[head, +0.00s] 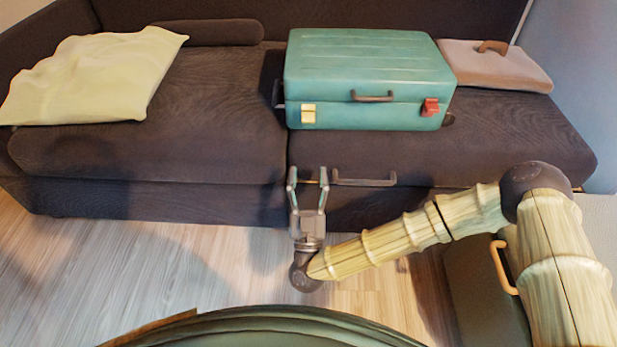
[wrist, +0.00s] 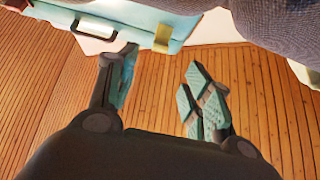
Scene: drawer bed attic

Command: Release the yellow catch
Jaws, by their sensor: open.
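A teal suitcase (head: 365,65) lies on the dark sofa with its front towards me. The yellow catch (head: 308,114) is at the left end of its front. In the wrist view the yellow catch (wrist: 162,38) shows at the top, just beyond the fingertips. My gripper (head: 308,178) is open and empty, apart from the suitcase, in front of the sofa and below the catch in the head view. Both fingers (wrist: 163,72) show in the wrist view with nothing between them.
The suitcase has a dark carry handle (head: 372,97) and a red catch (head: 430,107) at the right. A drawer handle (head: 364,182) is on the sofa base right of my gripper. Floor is clear at left.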

